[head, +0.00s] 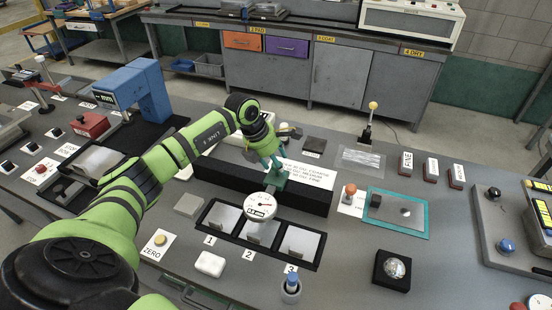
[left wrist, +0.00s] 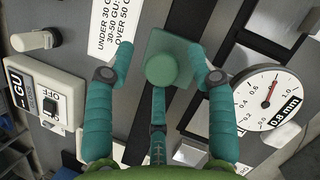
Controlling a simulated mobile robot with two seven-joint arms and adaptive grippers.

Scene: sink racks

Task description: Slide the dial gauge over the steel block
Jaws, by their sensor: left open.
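The dial gauge (head: 261,205) has a round white face with a red needle and a "0.8 mm" label. In the left wrist view its dial (left wrist: 272,98) is at the right, beside a teal plate with a round green knob (left wrist: 165,70). My left gripper (head: 275,168) is open, its fingers on either side of the knob with visible gaps. The gauge face stands over the middle of a black tray (head: 237,238) with compartments labelled 1, 2, 3. A plain grey block (head: 188,205) left of the tray may be the steel block; I cannot tell surely. My right gripper is not in view.
A long black bar (head: 225,177) runs behind the tray. A white block (head: 210,264) and a blue-topped knob (head: 291,287) stand in front. A teal-edged mat (head: 415,233) and a black block with a silver dome (head: 393,270) are at the right.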

